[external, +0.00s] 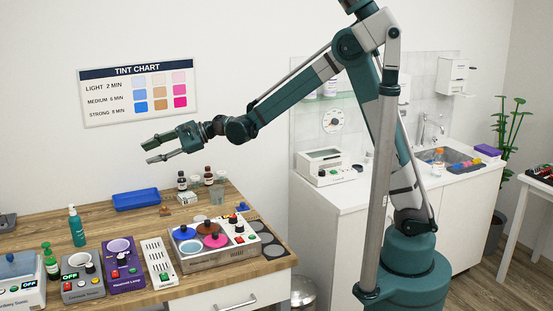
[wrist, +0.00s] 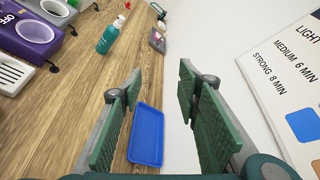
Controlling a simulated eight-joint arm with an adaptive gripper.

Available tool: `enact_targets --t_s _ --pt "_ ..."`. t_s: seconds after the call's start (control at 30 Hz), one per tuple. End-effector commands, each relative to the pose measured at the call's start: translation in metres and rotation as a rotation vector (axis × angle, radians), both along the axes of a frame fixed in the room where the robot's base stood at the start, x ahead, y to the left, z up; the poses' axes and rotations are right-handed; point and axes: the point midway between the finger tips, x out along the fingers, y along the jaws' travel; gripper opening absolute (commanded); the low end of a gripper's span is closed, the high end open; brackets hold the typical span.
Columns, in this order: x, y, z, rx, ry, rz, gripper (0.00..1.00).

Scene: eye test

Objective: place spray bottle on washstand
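A small green bottle with a trigger-like head (external: 49,262) stands upright on the wooden table at the left, behind a white device. A taller teal bottle with a pump-like top (external: 76,228) stands behind it; it also shows in the wrist view (wrist: 107,38). Which one is the spray bottle is hard to tell at this size. The white washstand (external: 340,215) with a sink (external: 447,157) stands to the right, partly behind my arm. My gripper (external: 150,151) is open and empty, high above the back of the table; its spread fingers show in the wrist view (wrist: 160,72).
A blue tray (external: 136,200) lies below my gripper, also in the wrist view (wrist: 147,135). Several devices line the table front, with a colour-cup unit (external: 215,256) at the right.

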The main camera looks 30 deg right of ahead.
Motion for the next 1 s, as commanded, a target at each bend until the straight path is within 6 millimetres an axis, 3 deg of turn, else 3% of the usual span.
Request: enact_targets --t_s 0.1,0.5,1.0 --pt "-0.003 0.034 -0.011 0.048 0.067 0.008 0.33" --pt "-0.023 0.135 -0.051 0.196 0.310 0.037 0.33" --pt "-0.066 0.242 -0.111 0.340 0.623 0.082 0.33"
